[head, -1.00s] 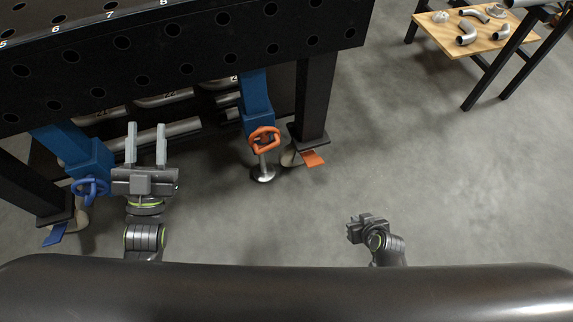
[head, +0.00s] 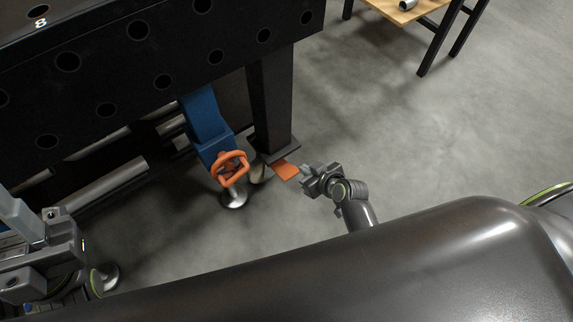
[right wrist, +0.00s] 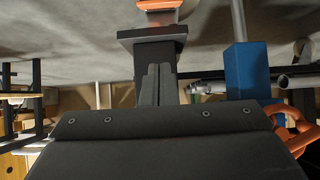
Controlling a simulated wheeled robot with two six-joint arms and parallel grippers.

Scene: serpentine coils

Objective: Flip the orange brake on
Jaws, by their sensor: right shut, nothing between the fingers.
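The orange brake (head: 285,171) is a small flat pedal at the foot of the black table leg (head: 270,105), low over the floor. It also shows at the top edge of the right wrist view (right wrist: 160,4), partly cut off. My right gripper (head: 305,172) is just right of the pedal in the head view, close to its outer end; contact cannot be told. Its fingers (right wrist: 158,84) are shut and empty. My left gripper (head: 22,220) is at the left edge of the head view, cut off, far from the brake.
An orange handwheel (head: 230,168) on a blue leg (head: 205,120) stands left of the brake, above a round metal foot (head: 233,199). The black perforated table (head: 160,60) overhangs this area. Open floor lies to the right, with a wooden-topped table (head: 400,8) beyond.

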